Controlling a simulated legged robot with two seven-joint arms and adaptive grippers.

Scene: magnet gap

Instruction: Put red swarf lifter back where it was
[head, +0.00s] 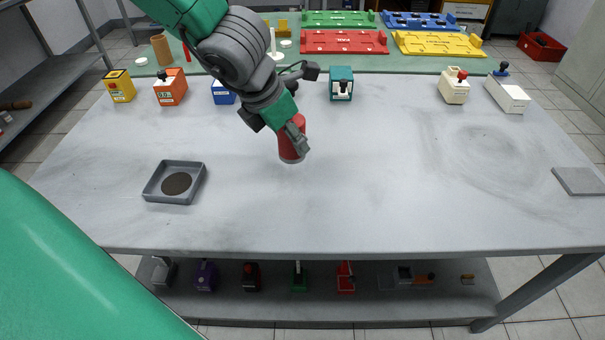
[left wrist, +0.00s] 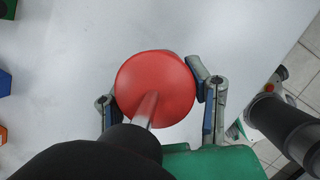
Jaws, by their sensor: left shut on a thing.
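The red swarf lifter (head: 290,148) is a red cylinder with a grey lower rim, upright over the middle of the grey table (head: 380,200). In the left wrist view its round red top (left wrist: 150,82) shows with a metal rod and a dark handle. My left gripper (head: 297,136) is shut on it, with fingers on both sides of the red body. I cannot tell whether its base touches the table. My right gripper is not in view.
A grey tray (head: 150,189) holding a dark disc stands at the left. A grey pad (head: 579,181) lies at the right edge. Orange (head: 171,88), yellow (head: 119,86), teal (head: 341,84) and cream (head: 454,87) blocks line the back. The right middle is clear.

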